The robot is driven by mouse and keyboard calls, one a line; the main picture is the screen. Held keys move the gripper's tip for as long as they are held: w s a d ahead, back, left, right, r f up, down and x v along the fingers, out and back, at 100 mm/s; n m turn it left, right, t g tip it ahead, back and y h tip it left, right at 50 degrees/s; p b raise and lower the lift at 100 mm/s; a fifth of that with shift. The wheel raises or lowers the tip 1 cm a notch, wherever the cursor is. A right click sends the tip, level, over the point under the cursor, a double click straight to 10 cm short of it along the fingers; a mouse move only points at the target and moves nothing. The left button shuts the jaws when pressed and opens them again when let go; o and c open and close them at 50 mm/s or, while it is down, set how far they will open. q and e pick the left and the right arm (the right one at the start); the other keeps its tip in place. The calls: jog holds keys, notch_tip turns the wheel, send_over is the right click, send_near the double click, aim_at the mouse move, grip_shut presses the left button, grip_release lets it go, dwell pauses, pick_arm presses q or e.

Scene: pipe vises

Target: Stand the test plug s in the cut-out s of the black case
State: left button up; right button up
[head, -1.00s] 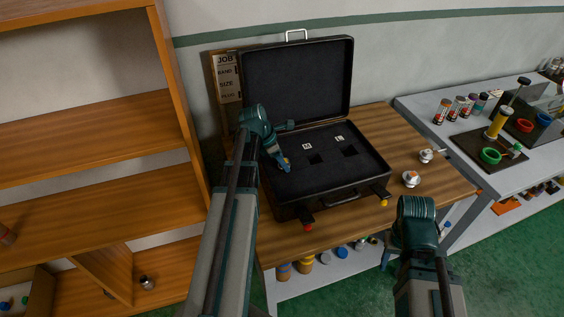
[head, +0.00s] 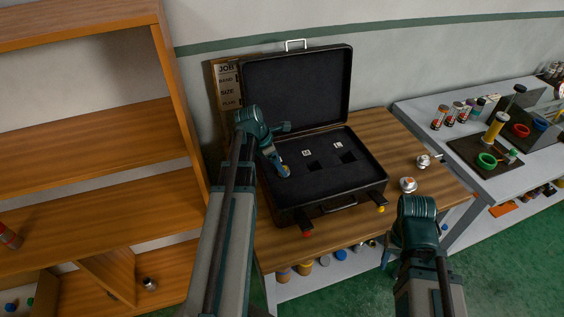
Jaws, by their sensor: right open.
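The open black case (head: 295,205) stands on the wooden table, lid up. Its dark foam shows two square cut-outs, one in the middle (head: 322,160) and one on the right (head: 348,157), with small white labels beside them. Two small silver-white plugs with orange marks, one farther back (head: 423,161) and one nearer (head: 408,184), are on the table right of the case. My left gripper (head: 282,169) is over the left part of the foam, with a bit of yellow at its tips; its jaws are unclear. My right gripper (head: 388,258) is open, low in front of the table, mostly hidden behind its wrist.
A wooden shelf (head: 110,200) stands left. A job board (head: 227,85) leans behind the case. A grey bench (head: 430,117) with coloured parts stands right. Table space right of the case is mostly free.

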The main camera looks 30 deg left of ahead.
pick_arm(q)
jog(key=p+v, duration=0.6)
jog(key=v, duration=0.2)
jog(key=shift+w+a+r, duration=0.15)
jog(key=shift+a+r, duration=0.05)
jog(key=shift+a, duration=0.05)
jog(key=shift+d, duration=0.1)
jog(key=s+d+m+g+y, duration=0.1)
jog(key=s+d+m, duration=0.3)
jog(key=d+m, duration=0.6)
jog(key=s+d+f+m+g+y, duration=0.1)
jog(key=s+d+m, duration=0.3)
jog(key=d+m, duration=0.7)
jog(key=s+d+m+g+y, duration=0.1)
jog(key=s+d+m, duration=0.3)
jog(key=d+m, duration=0.6)
jog(key=d+y, duration=0.1)
jog(key=d, duration=0.1)
jog(key=shift+s+d+f+m+g, duration=0.3)
jog(key=shift+d, duration=0.05)
